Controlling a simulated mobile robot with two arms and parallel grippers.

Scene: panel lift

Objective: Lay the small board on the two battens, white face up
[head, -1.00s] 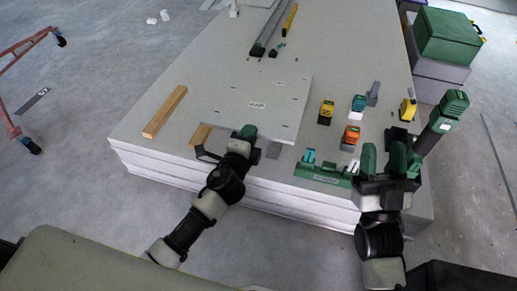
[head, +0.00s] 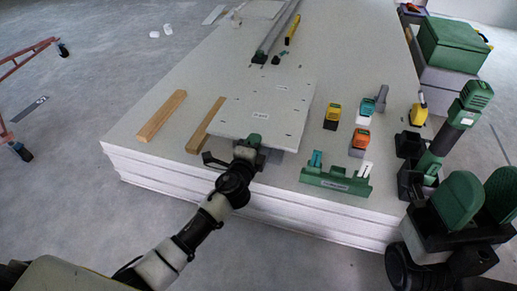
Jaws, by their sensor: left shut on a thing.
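The small board (head: 262,108) is a pale square panel with small dark marks, its light grey-white face up. My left gripper (head: 252,150) is shut on its near edge. The board is to the right of the two wooden battens. The left batten (head: 161,115) is fully in view. The right batten (head: 205,127) shows almost whole, close along the board's left edge. I cannot tell how high the board is above the stack. My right gripper (head: 478,200) is at the lower right, its green fingers apart with nothing between them.
The battens lie on a large panel stack (head: 330,225). A green rack (head: 335,180) sits at its near edge. Several yellow, orange and teal tools stand right of the board, with a tall green tool (head: 460,120) further right. Long rails (head: 277,32) lie at the back.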

